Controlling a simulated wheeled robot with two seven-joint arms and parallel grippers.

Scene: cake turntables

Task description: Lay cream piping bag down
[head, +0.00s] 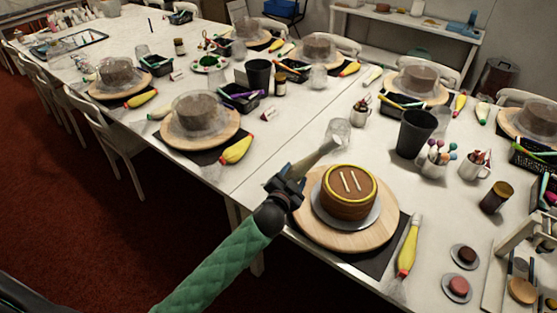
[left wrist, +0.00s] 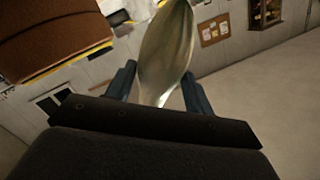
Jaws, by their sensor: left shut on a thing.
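My left gripper (head: 292,180) is shut on the cream piping bag (head: 316,159), just left of and above the near wooden turntable (head: 322,232). The bag is held in the air and slants up to the right, behind the brown cake (head: 348,205). The cake has a yellow ring and two pale lines on top. In the left wrist view the bag (left wrist: 166,50) stands between the two fingers of the gripper (left wrist: 160,90); part of the cake (left wrist: 55,35) shows at upper left. My right gripper is not in view.
A yellow piping bag (head: 409,245) lies right of the turntable on the dark mat (head: 385,262). A clear glass (head: 338,130) stands behind the cake, and a black cup (head: 415,133) behind right. Bare white table (head: 262,160) lies left of the turntable.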

